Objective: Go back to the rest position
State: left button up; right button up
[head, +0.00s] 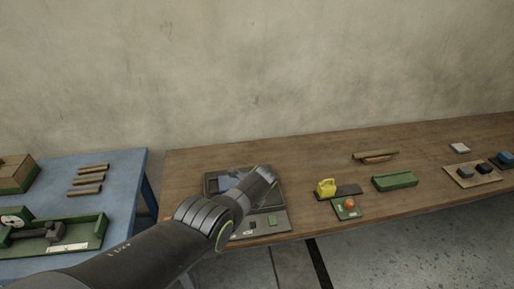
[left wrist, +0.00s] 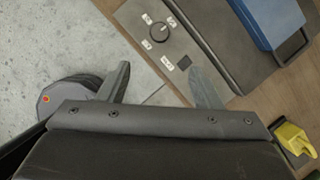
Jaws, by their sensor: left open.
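My left arm (head: 205,215) reaches in over the front edge of the wooden table, above a dark grey box with a control panel (head: 268,222). In the left wrist view my left gripper (left wrist: 164,82) is open, its two fingers wide apart with nothing between them. The panel (left wrist: 150,12) with a round knob (left wrist: 160,32) and small labels lies beyond the fingers. A blue piece (left wrist: 272,20) sits in the box behind the panel. In the head view my arm hides part of the box and its contents. My right gripper is not in view.
A yellow object (head: 325,187) and a small green tray (head: 346,208) with an orange ball stand right of the box. A green block (head: 394,181), brown rolls (head: 375,156) and a board (head: 472,173) lie farther right. A blue table (head: 120,165) stands left, across a gap.

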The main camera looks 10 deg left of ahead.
pick_arm(q)
jog(key=s+a+f+n+h+b, duration=0.1)
jog(key=s+a+f+n+b, duration=0.25)
jog(key=s+f, duration=0.65)
jog(key=s+a+f+n+g+h+b, duration=0.1)
jog(key=s+a+f+n+b, duration=0.3)
jog(key=f, duration=0.9)
jog(key=s+a+f+n+h+b, duration=0.15)
jog(key=s+f+n, duration=0.35)
jog(key=s+f, duration=0.6)
jog(key=s+a+f+n+b, duration=0.1)
jog(key=s+a+f+n, duration=0.2)
jog(key=s, duration=0.8)
jog(key=s+a+f+n+b, duration=0.2)
jog(key=s+a+f+n, duration=0.2)
jog(key=s, duration=0.7)
jog(key=s+a+f+n+b, duration=0.2)
jog(key=s+f+n, duration=0.3)
jog(key=s, duration=0.6)
notch_tip(320, 180, down, 2)
jog(key=shift+a+f, duration=0.15)
jog(key=shift+a, duration=0.5)
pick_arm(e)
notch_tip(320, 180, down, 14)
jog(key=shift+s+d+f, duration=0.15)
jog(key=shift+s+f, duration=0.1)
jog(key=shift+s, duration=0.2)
pick_arm(q)
jog(key=shift+y, duration=0.25)
